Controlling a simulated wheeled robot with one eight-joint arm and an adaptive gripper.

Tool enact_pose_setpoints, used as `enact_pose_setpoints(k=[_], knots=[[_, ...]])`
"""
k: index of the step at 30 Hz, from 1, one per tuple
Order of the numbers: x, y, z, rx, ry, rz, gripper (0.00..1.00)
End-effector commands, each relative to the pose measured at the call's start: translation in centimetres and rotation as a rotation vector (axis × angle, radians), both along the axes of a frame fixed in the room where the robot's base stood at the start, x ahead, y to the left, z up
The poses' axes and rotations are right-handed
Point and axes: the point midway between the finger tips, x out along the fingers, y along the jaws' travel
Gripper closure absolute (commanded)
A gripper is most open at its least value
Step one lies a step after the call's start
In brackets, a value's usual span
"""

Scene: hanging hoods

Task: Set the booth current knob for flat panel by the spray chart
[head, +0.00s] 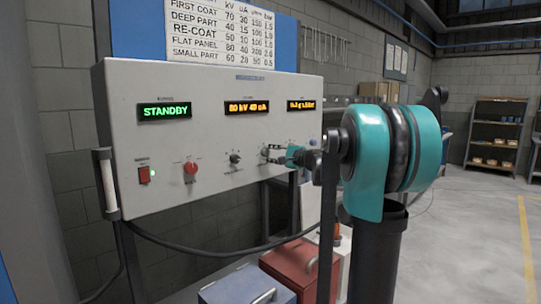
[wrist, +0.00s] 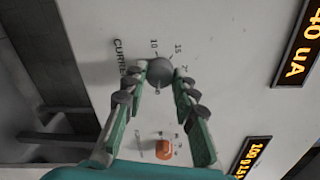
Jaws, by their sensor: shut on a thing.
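The current knob (wrist: 159,71) is a dark grey round knob on the pale panel, beside the word CURRENT and printed numbers. My gripper (wrist: 162,78) is shut on it, one green finger on each side. In the head view my gripper (head: 283,154) is at the right part of the panel and partly hides the knob. The amber display (head: 249,107) appears to read 80 kV 40 uA, and the wrist view shows 40 uA on it (wrist: 303,42). The spray chart (head: 224,34) hangs above; its flat panel row seems to start 80, 40.
The control panel (head: 215,135) also carries a green STANDBY display (head: 164,112), a red switch (head: 144,174), a red knob (head: 191,168) and a dark knob (head: 235,158). An orange knob (wrist: 163,149) is near my fingers. Red (head: 300,262) and blue (head: 245,285) boxes stand below.

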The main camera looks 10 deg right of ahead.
Motion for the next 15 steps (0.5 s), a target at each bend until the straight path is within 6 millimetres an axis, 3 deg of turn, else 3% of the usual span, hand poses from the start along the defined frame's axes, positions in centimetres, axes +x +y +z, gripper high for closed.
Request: enact_pose_setpoints(k=[15], knots=[[0.01,-0.09,-0.04,0.097,0.072,-0.001,1.00]])
